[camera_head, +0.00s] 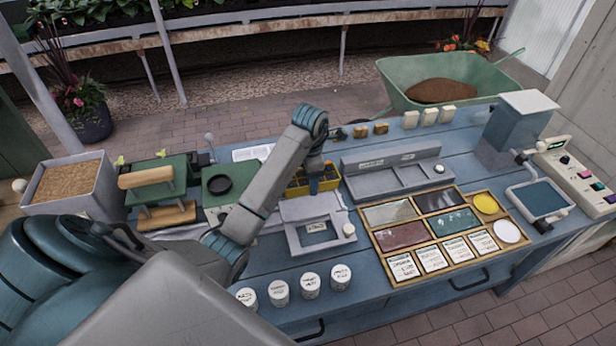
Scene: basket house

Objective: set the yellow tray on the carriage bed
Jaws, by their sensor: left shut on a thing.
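The yellow tray (298,188) with dark cells sits near the middle of the blue workbench, partly hidden by my left arm. My left gripper (320,176) reaches down over it from above and is shut on its far right part. A light grey device (291,212) with a recessed panel and a knob at its right stands just in front of the tray. It may be the carriage bed, but I cannot tell for sure. I cannot tell whether the tray touches the surface beneath it. My right gripper is not in view.
A grey slotted stand (385,181) is right of the tray. A wooden sample case (425,227) lies farther right. Several white jars (310,285) line the front edge. A green press (158,178) and a soil-filled bin (75,195) stand left. A green wheelbarrow (400,75) stands behind the bench.

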